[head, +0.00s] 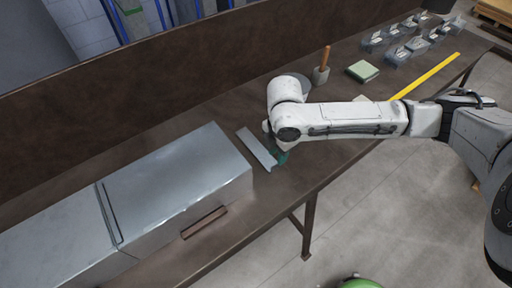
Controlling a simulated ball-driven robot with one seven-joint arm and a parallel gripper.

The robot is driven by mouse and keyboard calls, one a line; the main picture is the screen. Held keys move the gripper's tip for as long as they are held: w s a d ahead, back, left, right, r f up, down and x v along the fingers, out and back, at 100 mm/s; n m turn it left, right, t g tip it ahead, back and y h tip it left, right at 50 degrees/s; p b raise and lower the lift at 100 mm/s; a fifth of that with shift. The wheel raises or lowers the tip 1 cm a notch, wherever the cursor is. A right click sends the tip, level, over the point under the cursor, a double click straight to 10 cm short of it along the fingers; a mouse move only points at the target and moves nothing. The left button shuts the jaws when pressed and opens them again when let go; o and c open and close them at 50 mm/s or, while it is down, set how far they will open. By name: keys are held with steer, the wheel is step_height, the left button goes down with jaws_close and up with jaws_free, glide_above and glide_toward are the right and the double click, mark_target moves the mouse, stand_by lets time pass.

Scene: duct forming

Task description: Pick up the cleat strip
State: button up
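A flat grey metal strip (256,148), which looks like the cleat strip, lies slantwise on the brown bench, just right of the large sheet-metal duct. My gripper (277,158), with dark green fingers, is low at the strip's right side, near its lower end. It seems to touch or nearly touch the strip. My arm's wrist hides most of the gripper from above, so I cannot tell whether the fingers are open or closed on the strip.
The metal duct (170,185) fills the bench's left part; a brown bar (204,222) shows at its front side. A wooden-handled mallet (322,70), a green pad (362,71), a yellow rule (428,76) and several clear bins (398,54) are farther right. A raised back panel (130,90) borders the bench.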

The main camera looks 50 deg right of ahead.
steer(key=shift+d+f+p, duration=0.15)
steer(key=shift+f+p, duration=0.15)
steer(key=shift+f, duration=1.3)
steer(key=shift+d+f+p, duration=0.1)
steer(key=shift+f+p, duration=0.15)
steer(key=shift+f, duration=1.35)
steer(key=shift+c, duration=0.5)
jaws_close()
